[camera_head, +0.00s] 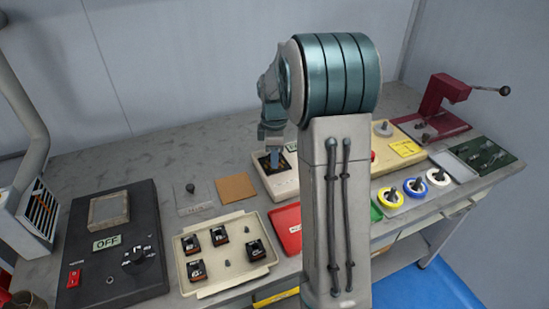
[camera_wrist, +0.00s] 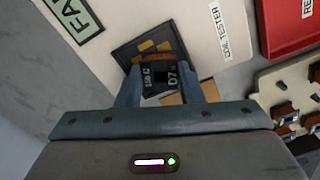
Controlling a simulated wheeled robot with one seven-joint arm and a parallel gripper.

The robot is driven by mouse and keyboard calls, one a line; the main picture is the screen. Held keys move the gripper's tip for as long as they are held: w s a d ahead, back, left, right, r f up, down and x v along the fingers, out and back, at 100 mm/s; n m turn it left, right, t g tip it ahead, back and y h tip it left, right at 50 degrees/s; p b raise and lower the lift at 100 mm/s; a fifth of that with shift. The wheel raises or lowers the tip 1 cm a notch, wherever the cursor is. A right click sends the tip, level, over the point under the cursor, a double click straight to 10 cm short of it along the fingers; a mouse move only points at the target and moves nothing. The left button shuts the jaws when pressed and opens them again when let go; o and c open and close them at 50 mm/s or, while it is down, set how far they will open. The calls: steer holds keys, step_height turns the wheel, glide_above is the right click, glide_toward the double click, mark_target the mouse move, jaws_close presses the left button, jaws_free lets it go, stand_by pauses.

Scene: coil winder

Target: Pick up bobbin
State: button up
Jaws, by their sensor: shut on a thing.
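My gripper (camera_head: 274,160) is at the coil tester (camera_head: 281,184), pointing down at the dark recess in its top. In the wrist view the fingers (camera_wrist: 165,80) are shut on a black bobbin (camera_wrist: 172,74) with white lettering. This bobbin is over or in the dark square recess (camera_wrist: 133,48) with yellow pads. I cannot tell whether it touches the recess. Several other black bobbins (camera_head: 219,235) with copper-coloured parts stand in a beige tray (camera_head: 240,286); some also show at the right of the wrist view (camera_wrist: 284,112).
A red tray (camera_head: 287,226) lies beside the coil tester, partly behind my arm. A dark control box marked OFF (camera_head: 112,270) stands at the left. A brown pad (camera_head: 236,188), coloured wire spools (camera_head: 414,187) and a red press (camera_head: 440,100) are also on the bench.

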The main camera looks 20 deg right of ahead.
steer(key=shift+r, duration=0.1)
step_height(320, 180, up, 4)
steer(key=shift+f, duration=0.1)
steer(key=s+d+r, duration=0.7)
steer(key=d, duration=0.2)
steer(key=shift+d, duration=0.15)
